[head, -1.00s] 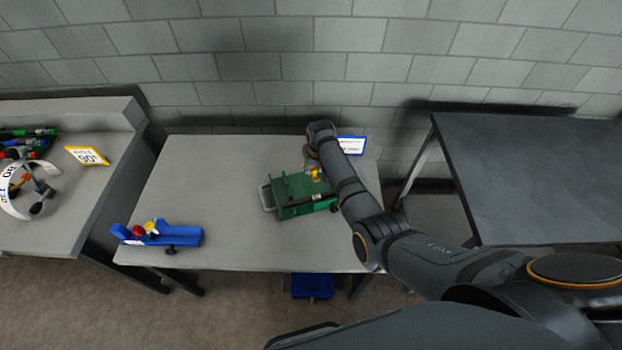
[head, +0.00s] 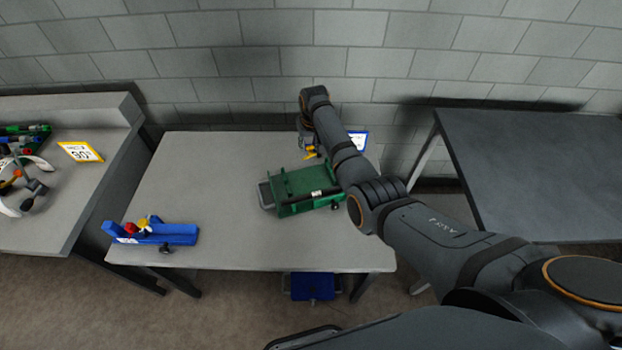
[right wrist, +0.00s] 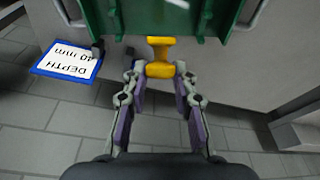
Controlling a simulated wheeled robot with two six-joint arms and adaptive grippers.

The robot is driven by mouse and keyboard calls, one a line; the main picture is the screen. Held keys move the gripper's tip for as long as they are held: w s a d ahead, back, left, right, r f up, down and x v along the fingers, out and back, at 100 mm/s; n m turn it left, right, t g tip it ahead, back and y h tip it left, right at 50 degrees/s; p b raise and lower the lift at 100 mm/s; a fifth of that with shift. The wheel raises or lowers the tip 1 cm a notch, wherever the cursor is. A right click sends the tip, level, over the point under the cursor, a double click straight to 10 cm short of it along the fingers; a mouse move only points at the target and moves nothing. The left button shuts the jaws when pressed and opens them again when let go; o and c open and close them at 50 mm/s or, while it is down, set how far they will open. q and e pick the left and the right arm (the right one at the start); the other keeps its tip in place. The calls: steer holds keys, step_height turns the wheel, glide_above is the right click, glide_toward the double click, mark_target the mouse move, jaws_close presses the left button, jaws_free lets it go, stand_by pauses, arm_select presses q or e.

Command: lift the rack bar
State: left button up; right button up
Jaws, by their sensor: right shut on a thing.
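The green fixture (head: 300,190) stands on the middle table, with a grey loop handle at its left end and a dark bar with a white label on its front side. A yellow grip piece (head: 310,154) shows at its back edge; I cannot tell how it joins the rack bar. My right gripper (head: 307,147) reaches down there from behind, partly hidden by its own arm. In the right wrist view the gripper's fingers (right wrist: 157,73) are shut on the yellow piece (right wrist: 160,48), just in front of the green fixture (right wrist: 150,18). My left gripper is not in view.
A blue fixture (head: 150,233) with red and yellow parts stands at the table's front left. A sign (head: 357,140) stands behind the green fixture; it reads DEPTH 40 mm in the wrist view (right wrist: 66,61). The dark table (head: 540,180) at right is bare.

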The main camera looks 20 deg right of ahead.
steer(key=shift+w+r+b, duration=0.25)
steer(key=shift+w+b, duration=0.35)
steer(key=shift+b, duration=0.05)
steer(key=shift+w+r+b, duration=0.25)
steer(key=shift+w+b, duration=0.35)
steer(key=shift+b, duration=0.05)
steer(key=shift+w+r, duration=0.25)
steer(key=shift+r, duration=0.15)
steer(key=shift+c, duration=0.2)
steer(key=shift+r, duration=0.1)
